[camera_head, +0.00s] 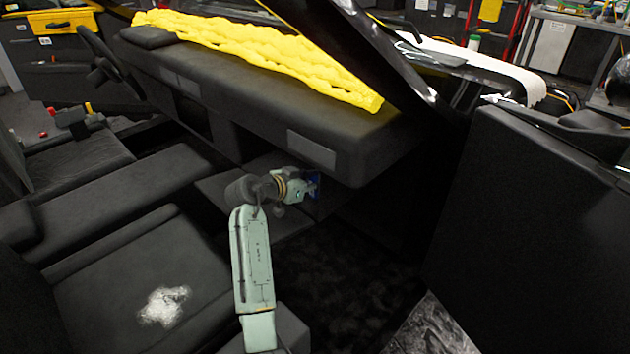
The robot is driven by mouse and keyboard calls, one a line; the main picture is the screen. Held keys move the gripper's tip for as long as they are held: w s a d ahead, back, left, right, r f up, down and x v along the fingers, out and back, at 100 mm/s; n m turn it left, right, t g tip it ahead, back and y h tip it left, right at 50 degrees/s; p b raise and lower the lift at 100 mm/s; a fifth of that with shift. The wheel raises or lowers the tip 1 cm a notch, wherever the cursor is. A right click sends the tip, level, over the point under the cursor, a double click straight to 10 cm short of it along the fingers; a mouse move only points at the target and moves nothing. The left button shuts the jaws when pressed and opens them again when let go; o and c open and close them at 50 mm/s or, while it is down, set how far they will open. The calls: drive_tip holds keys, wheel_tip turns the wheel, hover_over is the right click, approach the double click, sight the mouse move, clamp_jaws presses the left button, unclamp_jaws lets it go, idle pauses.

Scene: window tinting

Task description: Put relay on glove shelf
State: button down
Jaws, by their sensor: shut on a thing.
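My gripper (309,190) is at the end of my pale green arm, under the right part of the dark dashboard. It is shut on a small blue thing, seemingly the relay (316,183), of which only a little shows at the fingertips. The glove shelf (222,186) is a dark flat ledge below the dashboard. My wrist hides part of it. The gripper and the relay appear at the right end of the shelf; I cannot tell whether the relay touches it.
The dashboard (250,90) overhangs the shelf, with a yellow crumpled cloth (260,50) on top. A seat (130,270) with a white patch (163,305) lies at lower left. The open door (540,220) stands at right. The dark footwell (340,270) is clear.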

drive_tip(key=shift+f, duration=0.2)
drive_tip(key=c, duration=1.4)
unclamp_jaws()
drive_tip(key=shift+r, duration=0.15)
